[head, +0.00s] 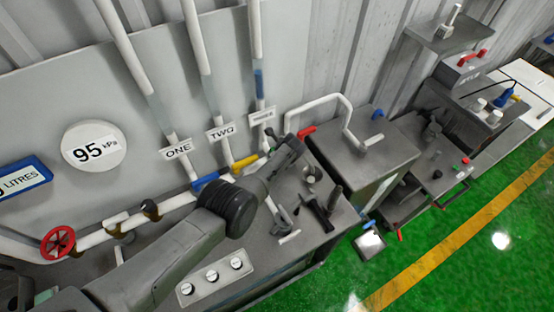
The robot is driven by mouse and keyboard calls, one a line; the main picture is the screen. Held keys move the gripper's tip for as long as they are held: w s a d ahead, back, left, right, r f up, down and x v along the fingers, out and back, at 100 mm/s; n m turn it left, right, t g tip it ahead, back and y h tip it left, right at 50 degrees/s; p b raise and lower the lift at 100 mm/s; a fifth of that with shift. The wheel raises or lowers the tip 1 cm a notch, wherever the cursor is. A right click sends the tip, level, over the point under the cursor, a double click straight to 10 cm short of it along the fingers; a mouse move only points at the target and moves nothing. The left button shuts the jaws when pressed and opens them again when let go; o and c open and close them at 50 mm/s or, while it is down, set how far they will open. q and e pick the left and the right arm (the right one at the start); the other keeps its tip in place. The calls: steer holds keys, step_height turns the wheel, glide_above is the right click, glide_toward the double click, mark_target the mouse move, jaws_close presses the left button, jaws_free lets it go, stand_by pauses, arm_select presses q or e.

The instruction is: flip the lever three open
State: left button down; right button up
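Three white pipes run down the wall panel, with a sign ONE (177,149), a sign TWO (221,132) and a third sign (262,115) too blurred to read clearly. A blue lever (207,181) sits below ONE and a yellow lever (245,163) below TWO. A red lever (306,132) shows to the right of the third pipe's lower end, which my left arm partly hides. My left arm reaches in from the lower left. Its gripper (270,134) is by the third pipe, near the red lever; its fingers are too small to read. My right gripper is not in view.
A red handwheel (58,242) is on the lower left pipe, below a 95 kPa gauge (94,147). A panel of three knobs (212,276) is at the bottom. Grey cabinets (372,160) stand right of the arm. Green floor (470,245) is open at right.

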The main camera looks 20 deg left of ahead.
arm_select(q)
steer(key=shift+w+r, duration=0.1)
steer(key=shift+r, duration=0.15)
steer(key=c, duration=1)
jaws_free()
steer(key=shift+f, duration=0.15)
steer(key=shift+o, duration=0.2)
steer(key=shift+d+r+p, duration=0.1)
steer(key=shift+r+p, duration=0.25)
steer(key=shift+p, duration=0.1)
steer(key=p+v, duration=0.7)
steer(key=v, duration=0.6)
steer(key=shift+s, duration=0.2)
steer(key=shift+d, duration=0.1)
